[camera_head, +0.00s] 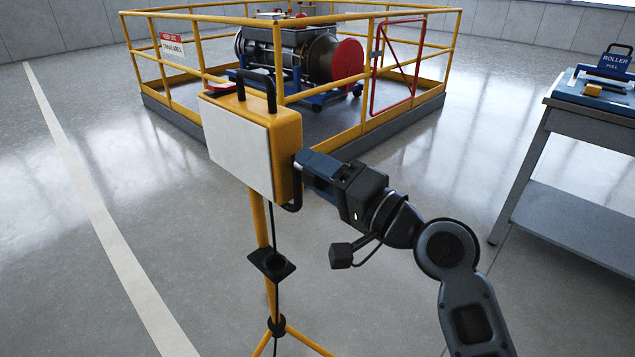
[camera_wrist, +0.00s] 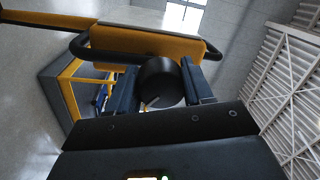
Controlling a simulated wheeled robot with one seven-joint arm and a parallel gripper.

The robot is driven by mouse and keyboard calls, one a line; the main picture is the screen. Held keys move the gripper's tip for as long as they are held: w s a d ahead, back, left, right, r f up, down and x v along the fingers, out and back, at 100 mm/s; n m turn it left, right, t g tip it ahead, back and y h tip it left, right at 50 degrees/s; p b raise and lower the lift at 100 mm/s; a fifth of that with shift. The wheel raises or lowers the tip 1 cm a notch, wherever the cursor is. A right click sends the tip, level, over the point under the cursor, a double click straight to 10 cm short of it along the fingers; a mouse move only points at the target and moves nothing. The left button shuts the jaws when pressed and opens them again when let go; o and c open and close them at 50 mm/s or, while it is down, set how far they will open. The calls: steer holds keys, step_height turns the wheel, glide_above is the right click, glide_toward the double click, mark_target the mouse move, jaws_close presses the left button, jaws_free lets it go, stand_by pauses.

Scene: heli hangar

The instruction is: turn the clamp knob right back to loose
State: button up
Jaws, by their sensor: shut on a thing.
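A black round clamp knob (camera_wrist: 160,82) sits at the side of a yellow work lamp, which shows in the wrist view (camera_wrist: 130,40). My gripper (camera_wrist: 163,92) is shut on the knob, with one dark finger on each side of it. A small pale mark shows low on the knob. In the head view the yellow lamp housing (camera_head: 288,130) has a white front panel and stands upright on a yellow pole. My gripper (camera_head: 305,166) reaches its right side there, and the knob is hidden behind the fingers.
A black side handle (camera_head: 294,200) is just below my gripper. A black cable hangs along the pole (camera_head: 260,222), above tripod legs. A yellow railing (camera_head: 420,70) encloses a winch-like machine (camera_head: 300,55) behind. A grey table (camera_head: 600,120) stands at right. The floor between is clear.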

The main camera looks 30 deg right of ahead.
steer(key=shift+f+n+b, duration=0.15)
steer(key=shift+n+b, duration=0.15)
steer(key=shift+n, duration=0.3)
steer(key=shift+a, duration=0.1)
steer(key=o, duration=1)
steer(key=shift+v, duration=3.95)
